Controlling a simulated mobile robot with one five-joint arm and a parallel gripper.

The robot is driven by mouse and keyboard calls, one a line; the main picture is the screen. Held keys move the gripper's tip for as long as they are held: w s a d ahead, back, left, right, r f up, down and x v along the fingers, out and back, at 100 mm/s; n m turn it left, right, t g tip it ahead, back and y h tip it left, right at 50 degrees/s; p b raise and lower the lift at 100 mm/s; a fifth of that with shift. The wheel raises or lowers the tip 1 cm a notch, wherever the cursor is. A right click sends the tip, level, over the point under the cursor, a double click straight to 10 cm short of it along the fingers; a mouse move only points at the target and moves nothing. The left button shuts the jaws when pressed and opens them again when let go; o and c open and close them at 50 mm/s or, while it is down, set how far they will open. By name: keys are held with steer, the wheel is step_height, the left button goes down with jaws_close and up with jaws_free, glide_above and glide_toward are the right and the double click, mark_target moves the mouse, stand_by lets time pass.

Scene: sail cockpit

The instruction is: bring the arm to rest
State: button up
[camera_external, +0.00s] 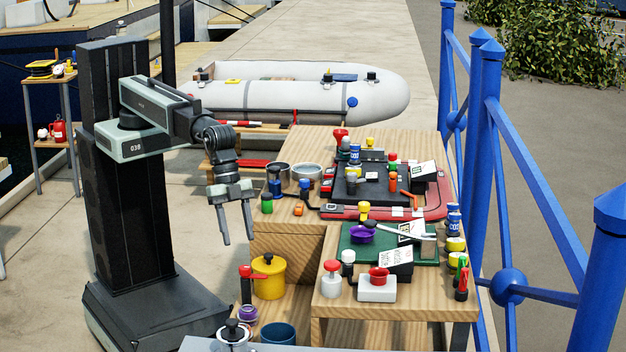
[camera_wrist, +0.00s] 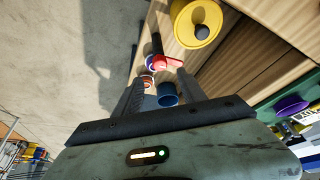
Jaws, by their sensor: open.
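My gripper (camera_external: 236,224) hangs pointing down at the left side of the stepped wooden bench (camera_external: 290,238). Its two fingers are apart, with nothing between them in the outside view. My arm reaches out from the dark column at a bent angle. In the wrist view my gripper (camera_wrist: 160,90) shows its two fingers spread. Below and beyond them are a red-handled item (camera_wrist: 168,62), a blue cup (camera_wrist: 168,95) and a yellow pot (camera_wrist: 195,24). The yellow pot also stands on the lower shelf in the outside view (camera_external: 269,278), below and right of my gripper.
The bench top holds many small items, among them a red-edged tray (camera_external: 350,212), a green mat (camera_external: 420,252), a red-topped white box (camera_external: 377,290) and metal bowls (camera_external: 306,172). A blue railing (camera_external: 480,130) runs along the right. A grey inflatable boat (camera_external: 270,97) lies behind.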

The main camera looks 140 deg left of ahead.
steer(key=s+a+n+g, duration=0.1)
steer(key=s+a+g, duration=0.1)
steer(key=s, duration=0.7)
steer(key=s+a+n+g, duration=0.1)
steer(key=s+a+g, duration=0.1)
steer(key=s, duration=0.7)
steer(key=shift+a+f+y+p, duration=0.4)
steer(key=shift+a+f+p, duration=0.05)
steer(key=shift+a, duration=0.15)
